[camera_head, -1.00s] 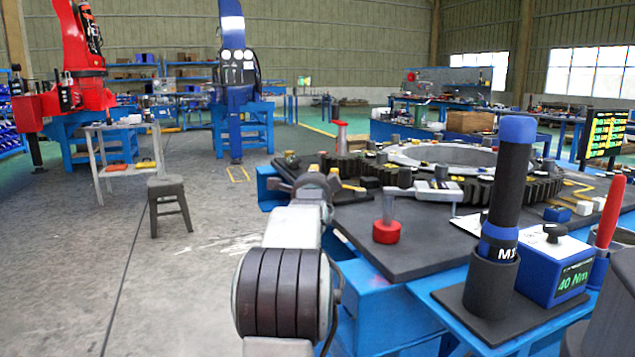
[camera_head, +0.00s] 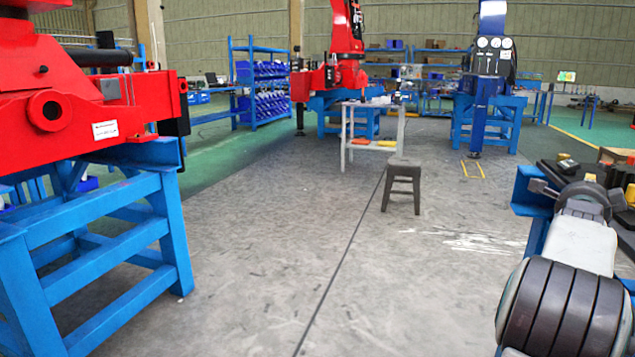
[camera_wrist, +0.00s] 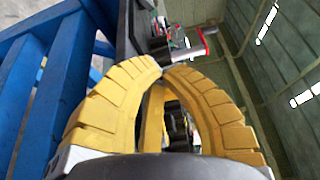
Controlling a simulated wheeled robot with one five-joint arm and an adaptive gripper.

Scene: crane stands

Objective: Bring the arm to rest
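My gripper (camera_wrist: 162,66) shows in the wrist view as two curved yellow ribbed fingers with their tips together. I see nothing held at the tips; a narrow gap with a yellow strip and dark parts shows behind the curves. In the head view my arm (camera_head: 570,290) is at the right edge, stretching away from me beside the dark-topped blue stand; its far end is partly hidden and small.
A red crane (camera_head: 60,100) on a blue frame (camera_head: 100,250) stands close at left. A grey stool (camera_head: 402,185) and a small table (camera_head: 372,105) stand ahead. A blue crane (camera_head: 488,60) is farther back. The middle floor (camera_head: 300,250) is clear.

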